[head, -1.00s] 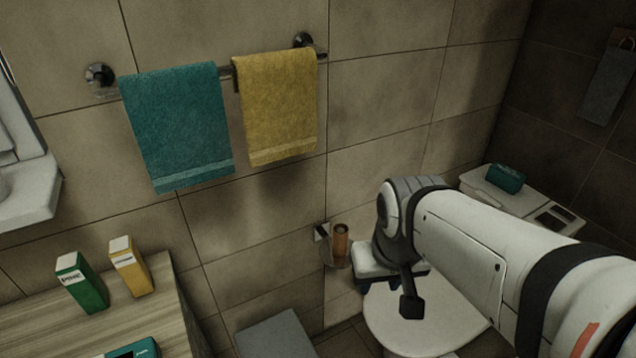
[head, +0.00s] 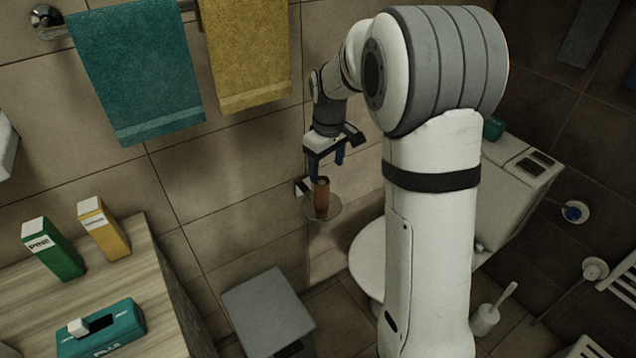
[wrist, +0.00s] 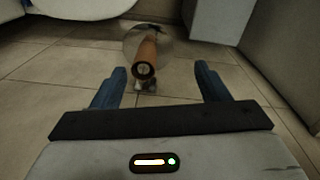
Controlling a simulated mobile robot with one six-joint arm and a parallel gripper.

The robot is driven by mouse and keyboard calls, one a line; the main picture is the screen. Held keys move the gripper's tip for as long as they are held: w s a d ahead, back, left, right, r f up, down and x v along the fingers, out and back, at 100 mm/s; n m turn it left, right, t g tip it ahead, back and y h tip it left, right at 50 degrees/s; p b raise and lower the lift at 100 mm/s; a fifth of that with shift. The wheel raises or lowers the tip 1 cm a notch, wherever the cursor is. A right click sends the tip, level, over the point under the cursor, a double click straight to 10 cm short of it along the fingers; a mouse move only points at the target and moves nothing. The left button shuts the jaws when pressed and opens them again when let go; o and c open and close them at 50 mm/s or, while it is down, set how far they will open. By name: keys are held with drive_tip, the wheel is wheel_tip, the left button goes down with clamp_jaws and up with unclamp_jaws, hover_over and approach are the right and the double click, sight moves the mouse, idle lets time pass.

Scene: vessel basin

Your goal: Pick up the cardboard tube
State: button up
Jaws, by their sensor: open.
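The cardboard tube (head: 321,197) is brown and stands upright on a small round clear shelf (head: 333,212) fixed to the tiled wall. In the wrist view the tube (wrist: 147,55) shows its round hollow end, ahead of the fingers and between their lines. My gripper (head: 326,172) is just above the tube in the head view, pointing down, and appears apart from it. In the wrist view my gripper (wrist: 161,80) has its two blue fingers wide apart with nothing between them. The tube's lower part is partly hidden in the wrist view.
A toilet (head: 362,262) stands right of the shelf, partly behind my arm. A grey bin (head: 265,310) is below on the floor. Teal (head: 135,75) and yellow (head: 245,50) towels hang above left. A wooden counter (head: 150,290) holds boxes at the left.

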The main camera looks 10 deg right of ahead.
sight(322, 190)
drive_tip(key=w+f, duration=0.2)
drive_tip(key=w+f+n, duration=0.1)
drive_tip(key=w+f, duration=0.1)
drive_tip(key=f, duration=0.1)
drive_tip(key=w+f+n+b, duration=0.1)
drive_tip(key=w+f, duration=0.2)
drive_tip(key=shift+f+g, duration=0.2)
drive_tip(key=shift+g, duration=0.1)
wheel_tip(322, 190, down, 8)
drive_tip(key=shift+d+r, duration=0.1)
drive_tip(key=shift+r, duration=0.1)
drive_tip(key=shift+c, duration=0.3)
drive_tip(key=c, duration=1)
drive_tip(key=shift+r, duration=0.15)
